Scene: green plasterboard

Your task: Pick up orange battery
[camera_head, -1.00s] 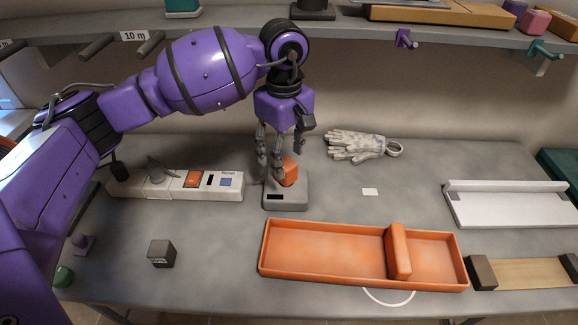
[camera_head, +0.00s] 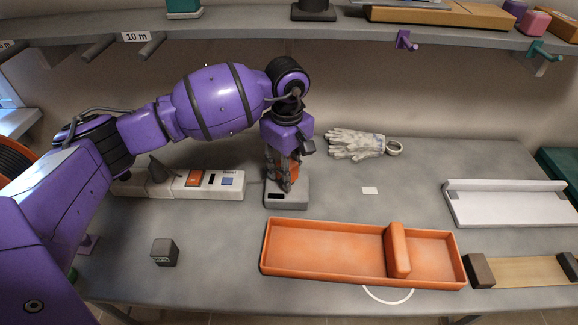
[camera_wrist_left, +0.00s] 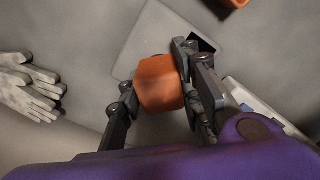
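The orange battery (camera_head: 284,172) stands upright on a small grey device with a dark display (camera_head: 287,196), near the middle of the table. My left gripper (camera_head: 284,178) points down over it, with its fingers on either side of the battery. In the left wrist view the orange battery (camera_wrist_left: 160,86) sits between the fingers (camera_wrist_left: 155,80). One finger lies close along its right side; a narrow gap seems to remain on the left. Firm contact does not show. The battery's lower part is partly hidden by the fingers. My right gripper is not in view.
An orange tray with a divider (camera_head: 325,271) lies just in front. Gloves (camera_head: 357,144) lie behind right, a dark cube (camera_head: 164,252) front left. A shelf (camera_head: 340,31) runs above the back.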

